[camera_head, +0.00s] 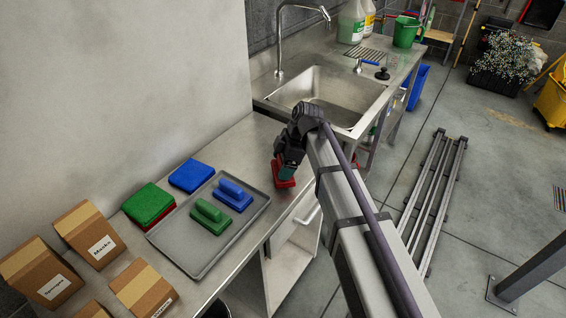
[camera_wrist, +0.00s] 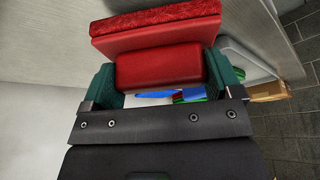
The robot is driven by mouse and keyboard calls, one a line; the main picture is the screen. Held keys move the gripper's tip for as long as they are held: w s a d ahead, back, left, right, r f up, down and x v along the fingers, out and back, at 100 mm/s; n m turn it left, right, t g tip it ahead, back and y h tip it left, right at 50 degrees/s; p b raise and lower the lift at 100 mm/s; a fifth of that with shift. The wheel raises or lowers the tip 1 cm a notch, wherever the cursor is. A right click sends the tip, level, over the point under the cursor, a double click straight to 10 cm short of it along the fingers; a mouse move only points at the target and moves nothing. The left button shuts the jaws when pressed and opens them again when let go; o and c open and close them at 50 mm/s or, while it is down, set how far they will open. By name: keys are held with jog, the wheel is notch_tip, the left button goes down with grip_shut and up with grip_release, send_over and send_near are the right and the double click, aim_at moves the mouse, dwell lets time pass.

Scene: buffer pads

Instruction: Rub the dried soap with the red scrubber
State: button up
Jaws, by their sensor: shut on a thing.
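The red scrubber (camera_head: 284,176) is in my gripper (camera_head: 288,164), at the counter's front part between the tray and the sink. In the wrist view the scrubber's red handle (camera_wrist: 160,68) sits between the two green fingers of my gripper (camera_wrist: 160,84), which are shut on it. Its red pad (camera_wrist: 155,20) faces away from the gripper. I cannot tell whether the pad touches the counter. I cannot make out the dried soap in either view.
A grey tray (camera_head: 188,257) holds a green scrubber (camera_head: 211,216) and a blue scrubber (camera_head: 234,194). Blue (camera_head: 191,175) and green (camera_head: 148,204) pads lie behind it. Cardboard boxes (camera_head: 90,234) stand at the left. The sink (camera_head: 325,95) lies beyond my gripper.

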jog(key=shift+s+f+b, duration=0.15)
jog(key=shift+f+b, duration=0.3)
jog(key=shift+f, duration=0.4)
jog(key=shift+s+d+r, duration=0.15)
jog(key=shift+s+d, duration=0.3)
jog(key=shift+d, duration=0.35)
jog(key=shift+s+d, duration=0.6)
jog(key=shift+d, duration=0.3)
jog(key=w+a, duration=0.2)
jog(key=shift+a, duration=0.3)
jog(key=r+p, duration=0.2)
jog(key=p, duration=0.1)
jog(key=shift+w+a+r, duration=0.15)
jog(key=shift+a+r, duration=0.2)
jog(key=shift+a, duration=0.05)
notch_tip(320, 180, up, 5)
jog(key=p, duration=0.4)
jog(key=shift+p, duration=0.4)
jog(key=shift+f, duration=0.15)
notch_tip(320, 180, down, 6)
jog(key=b, duration=0.6)
